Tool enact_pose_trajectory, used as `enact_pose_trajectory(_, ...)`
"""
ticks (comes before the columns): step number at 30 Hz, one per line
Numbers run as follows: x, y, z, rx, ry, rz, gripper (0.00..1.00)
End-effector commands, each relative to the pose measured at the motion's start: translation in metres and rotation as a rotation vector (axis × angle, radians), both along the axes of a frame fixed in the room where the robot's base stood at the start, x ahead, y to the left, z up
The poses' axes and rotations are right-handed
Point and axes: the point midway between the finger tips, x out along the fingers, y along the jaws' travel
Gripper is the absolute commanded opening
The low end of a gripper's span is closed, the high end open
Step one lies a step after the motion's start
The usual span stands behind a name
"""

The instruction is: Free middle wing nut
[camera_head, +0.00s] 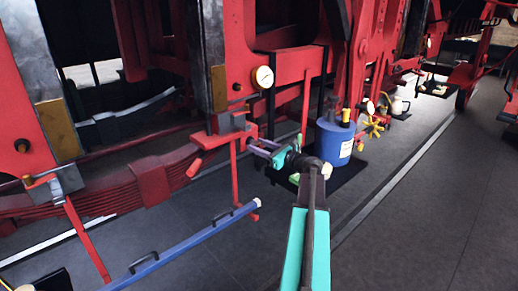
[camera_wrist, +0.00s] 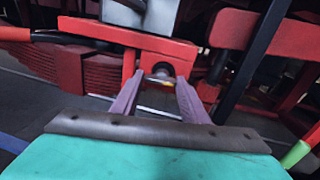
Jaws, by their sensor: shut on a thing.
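My gripper (camera_head: 251,142) reaches left to the red bracket block (camera_head: 227,125) at the middle post of the red frame. In the wrist view, its two purple fingers (camera_wrist: 160,82) straddle a small dark and metallic part with a yellowish spot, the middle wing nut (camera_wrist: 162,75), under the red block (camera_wrist: 130,37). The fingers are shut on it, one on each side. Its wings are too small to make out. In the head view the nut is hidden at the fingertips. A similar bracket (camera_head: 52,184) sits at the left post.
A blue canister (camera_head: 333,143) stands on a dark mat right of my gripper. A pressure gauge (camera_head: 262,77) is above the bracket. A long blue bar with handles (camera_head: 182,246) crosses in front at lower left. Red leaf springs (camera_head: 150,183) lie left. The grey floor at right is clear.

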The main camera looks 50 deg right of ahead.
Motion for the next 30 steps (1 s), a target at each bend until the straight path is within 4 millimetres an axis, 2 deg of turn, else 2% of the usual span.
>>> enact_pose_trajectory(11, -0.0005, -0.0004, -0.0039, -0.263, 0.018, -0.001, 0.18)
enact_pose_trajectory(30, -0.0009, -0.0002, -0.0027, -0.867, 0.061, -0.003, 0.18)
